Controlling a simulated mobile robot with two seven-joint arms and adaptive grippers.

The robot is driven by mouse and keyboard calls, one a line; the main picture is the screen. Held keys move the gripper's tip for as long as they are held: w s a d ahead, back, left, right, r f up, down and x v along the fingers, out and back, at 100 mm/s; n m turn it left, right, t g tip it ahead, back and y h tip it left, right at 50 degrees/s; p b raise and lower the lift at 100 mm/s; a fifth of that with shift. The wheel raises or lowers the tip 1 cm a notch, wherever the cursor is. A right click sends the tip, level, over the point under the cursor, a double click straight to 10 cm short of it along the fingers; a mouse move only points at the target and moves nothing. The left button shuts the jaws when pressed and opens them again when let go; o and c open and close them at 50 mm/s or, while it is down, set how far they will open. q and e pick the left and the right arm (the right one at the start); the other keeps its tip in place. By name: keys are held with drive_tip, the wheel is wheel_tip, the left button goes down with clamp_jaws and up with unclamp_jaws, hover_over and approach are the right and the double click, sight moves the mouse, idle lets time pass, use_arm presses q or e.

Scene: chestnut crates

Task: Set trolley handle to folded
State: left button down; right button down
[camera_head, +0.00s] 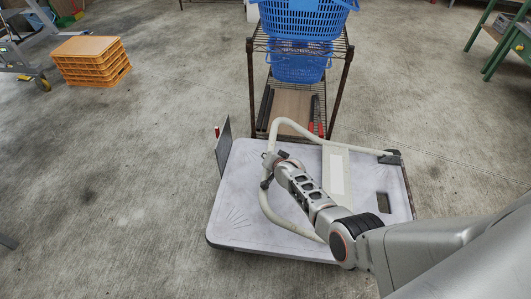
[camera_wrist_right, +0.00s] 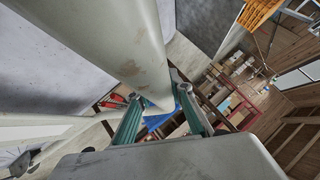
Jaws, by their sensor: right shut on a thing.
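The trolley has a pale grey flat deck (camera_head: 240,205) and a cream tubular handle (camera_head: 299,129). The handle is a bent loop leaning low over the deck, one end meeting a dark bracket (camera_head: 391,157) at the deck's far right corner. Whether the loop touches the deck is hard to tell. My right gripper (camera_head: 267,171) is shut on the left crossbar of the loop. In the right wrist view the handle tube (camera_wrist_right: 115,40) passes between the green-sided fingers of my right gripper (camera_wrist_right: 160,110). My forearm hides part of the near side of the loop. My left gripper is not in view.
A wire shelf (camera_head: 342,85) with blue baskets (camera_head: 301,22) stands just behind the trolley. Orange crates (camera_head: 92,62) are stacked at the upper left. A thin grey panel (camera_head: 223,147) stands at the deck's left edge.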

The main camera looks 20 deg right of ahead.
drive_tip(key=shift+s+d+f, duration=0.1)
drive_tip(key=shift+d+f, duration=0.1)
drive_tip(key=shift+f, duration=0.4)
drive_tip(key=c, duration=1.8)
unclamp_jaws()
drive_tip(key=shift+d, duration=0.1)
drive_tip(key=shift+a+r, duration=0.15)
drive_tip(key=shift+a, duration=0.05)
drive_tip(key=shift+s, duration=0.1)
drive_tip(key=shift+v, duration=3.6)
